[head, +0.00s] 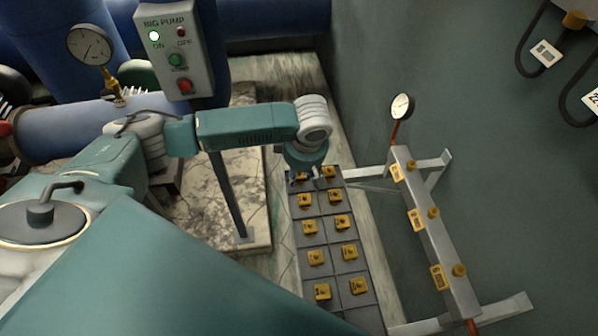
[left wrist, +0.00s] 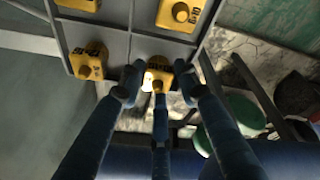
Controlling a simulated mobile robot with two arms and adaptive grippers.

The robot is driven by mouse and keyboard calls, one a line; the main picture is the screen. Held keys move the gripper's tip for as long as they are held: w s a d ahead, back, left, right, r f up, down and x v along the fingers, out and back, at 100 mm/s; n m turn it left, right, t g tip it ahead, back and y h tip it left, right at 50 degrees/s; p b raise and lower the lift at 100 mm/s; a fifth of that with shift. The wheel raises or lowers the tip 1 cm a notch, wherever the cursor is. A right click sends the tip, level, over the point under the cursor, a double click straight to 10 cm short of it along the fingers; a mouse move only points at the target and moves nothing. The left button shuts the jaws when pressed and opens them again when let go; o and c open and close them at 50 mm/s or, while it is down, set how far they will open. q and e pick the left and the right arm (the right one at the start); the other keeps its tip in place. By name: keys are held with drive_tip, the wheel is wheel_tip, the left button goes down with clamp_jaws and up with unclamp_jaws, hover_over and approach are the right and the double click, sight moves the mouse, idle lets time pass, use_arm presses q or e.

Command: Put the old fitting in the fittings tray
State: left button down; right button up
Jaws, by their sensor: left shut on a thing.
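The fittings tray (head: 328,238) is a long grey grid tray with several yellow tagged fittings in its compartments. My left gripper (head: 298,178) points down at the tray's far left end. In the left wrist view, its blue fingers (left wrist: 158,88) are shut on a yellow fitting (left wrist: 157,73), at the end compartment of the tray (left wrist: 118,38). The gripper partly hides this fitting, and I cannot tell whether it rests on the tray floor. A neighbouring yellow fitting (left wrist: 88,62) sits in the compartment beside it. My right gripper is not in view.
A metal rail (head: 428,230) with yellow tagged fittings and a gauge (head: 402,106) stands right of the tray. A pump control box (head: 177,50) and blue pipes are at the upper left.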

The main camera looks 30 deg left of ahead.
use_arm(q)
drive_tip(key=c, duration=1.5)
unclamp_jaws()
drive_tip(key=shift+f, duration=0.1)
drive_tip(key=v, duration=1.2)
drive_tip(key=shift+b, duration=0.4)
drive_tip(key=shift+r, duration=0.25)
wheel_tip(320, 180, up, 7)
drive_tip(key=p, duration=0.7)
drive_tip(key=shift+f, duration=0.1)
